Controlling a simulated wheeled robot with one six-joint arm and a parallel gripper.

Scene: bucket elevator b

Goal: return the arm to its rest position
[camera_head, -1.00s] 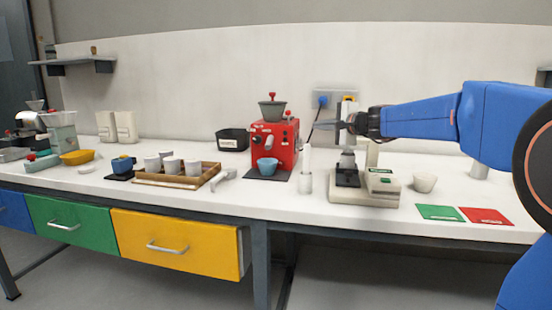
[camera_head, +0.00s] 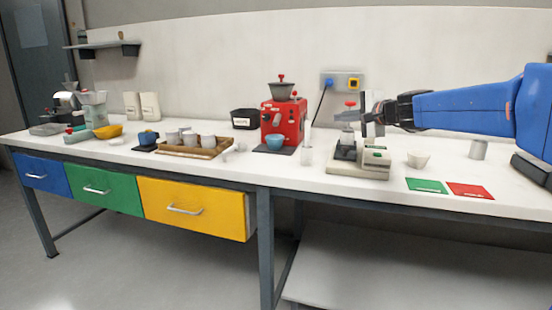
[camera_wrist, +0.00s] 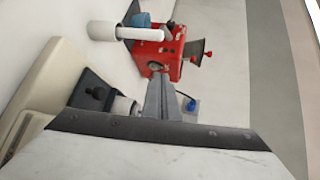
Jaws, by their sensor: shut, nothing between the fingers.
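My gripper (camera_head: 372,113) is at the right in the head view, on the end of my blue arm, which reaches in from the right edge. It is over the back of the cream-coloured machine with a green display (camera_head: 372,173). In the wrist view my gripper's fingers (camera_wrist: 165,97) are together with nothing between them. They point toward the red machine (camera_wrist: 173,48), apart from it. The cream machine's edge (camera_wrist: 45,85) shows at the left of that view.
The red machine with a grey hopper (camera_head: 284,122) stands left of my gripper. A white cup (camera_head: 418,160), a green card (camera_head: 427,186) and a red card (camera_head: 469,191) lie to the right. A wooden tray (camera_head: 190,152) with several cups is further left. A wall socket (camera_head: 341,82) is behind.

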